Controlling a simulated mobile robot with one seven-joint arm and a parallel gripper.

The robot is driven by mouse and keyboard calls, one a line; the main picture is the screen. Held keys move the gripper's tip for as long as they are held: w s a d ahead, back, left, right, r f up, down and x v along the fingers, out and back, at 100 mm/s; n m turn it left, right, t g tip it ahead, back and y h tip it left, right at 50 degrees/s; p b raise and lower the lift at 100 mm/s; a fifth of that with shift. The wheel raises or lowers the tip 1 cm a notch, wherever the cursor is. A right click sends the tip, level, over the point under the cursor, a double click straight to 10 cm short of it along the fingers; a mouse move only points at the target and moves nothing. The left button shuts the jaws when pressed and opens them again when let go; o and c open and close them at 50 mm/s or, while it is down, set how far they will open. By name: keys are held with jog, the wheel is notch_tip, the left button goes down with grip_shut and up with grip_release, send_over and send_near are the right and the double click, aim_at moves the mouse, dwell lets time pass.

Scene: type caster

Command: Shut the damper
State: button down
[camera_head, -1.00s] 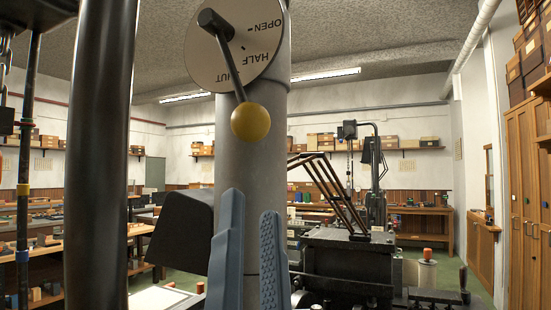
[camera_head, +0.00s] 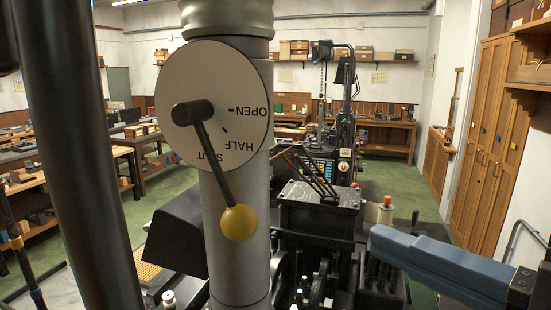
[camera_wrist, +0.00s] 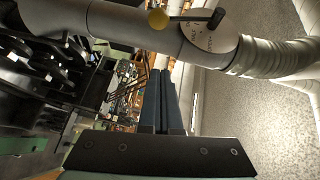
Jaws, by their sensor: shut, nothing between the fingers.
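The damper is a pale round dial (camera_head: 238,85) on a grey vertical pipe (camera_head: 240,278), marked OPEN, HALF and SHUT. Its dark lever (camera_head: 216,160) runs from the hub down and slightly right, across the SHUT lettering, to a yellow ball knob (camera_head: 239,222). My gripper (camera_head: 380,240), with blue fingers, is shut and empty, to the right of the knob and apart from it. In the wrist view the closed fingers (camera_wrist: 161,75) point toward the room, with the yellow knob (camera_wrist: 158,20) and dial (camera_wrist: 211,32) above them.
A black machine (camera_head: 318,205) with thin bars stands behind the pipe, and its lower parts lie below and left of my gripper. A thick dark post (camera_head: 75,150) rises on the left. Wooden cabinets (camera_head: 490,150) line the right wall.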

jog(key=w+a+f+p, duration=0.2)
jog(key=w+a+p, duration=0.4)
jog(key=a, duration=0.3)
jog(key=shift+w+a+g, duration=0.2)
jog(key=shift+w+g, duration=0.2)
jog(key=shift+w, duration=0.15)
jog(key=shift+f, duration=0.15)
